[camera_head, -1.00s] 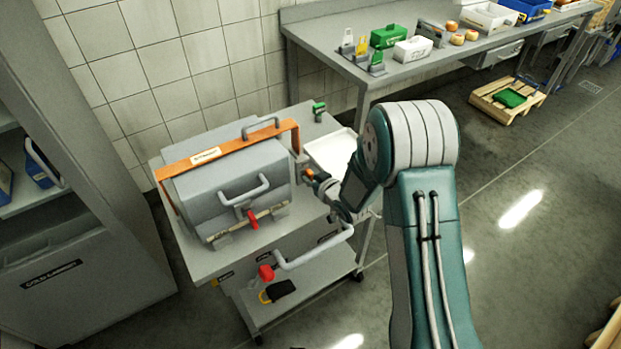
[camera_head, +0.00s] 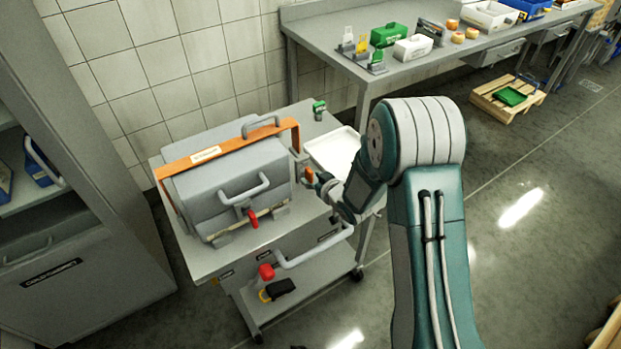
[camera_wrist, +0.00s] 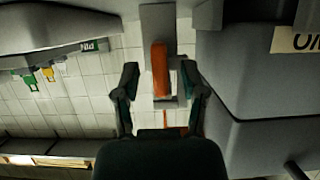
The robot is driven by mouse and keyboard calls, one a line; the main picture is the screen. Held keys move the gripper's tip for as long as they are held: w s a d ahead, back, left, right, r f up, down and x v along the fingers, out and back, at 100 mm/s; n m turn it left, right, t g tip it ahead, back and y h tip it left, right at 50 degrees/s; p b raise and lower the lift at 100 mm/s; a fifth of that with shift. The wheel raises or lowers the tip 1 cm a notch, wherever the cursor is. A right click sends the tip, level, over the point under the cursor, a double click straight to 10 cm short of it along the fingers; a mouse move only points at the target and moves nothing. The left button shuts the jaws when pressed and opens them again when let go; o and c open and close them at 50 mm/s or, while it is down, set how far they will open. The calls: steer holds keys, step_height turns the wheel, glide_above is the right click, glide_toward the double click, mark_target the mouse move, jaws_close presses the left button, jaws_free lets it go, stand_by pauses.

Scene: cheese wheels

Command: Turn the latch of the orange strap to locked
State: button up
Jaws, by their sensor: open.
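The grey case (camera_head: 228,190) stands on the cart with an orange strap (camera_head: 225,147) over its top. The strap's latch, with an orange lever (camera_head: 308,175), is on the case's right side. In the wrist view the orange lever (camera_wrist: 160,70) stands lengthwise in the picture on a grey mount. My gripper (camera_head: 312,180) is at this latch. Its fingers are open, one on each side of the lever in the wrist view (camera_wrist: 160,88), with visible gaps. I cannot tell how deep the lever sits between them. In the head view my gripper partly hides the latch.
The case has a red-tipped front latch (camera_head: 252,217) and grey handles. A white tray (camera_head: 335,150) lies on the cart (camera_head: 205,262) close behind my gripper. A bench (camera_head: 400,70) with boxes stands at the back. A cabinet (camera_head: 90,220) stands at the left.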

steer(key=v, duration=1)
steer(key=shift+s+d, duration=0.25)
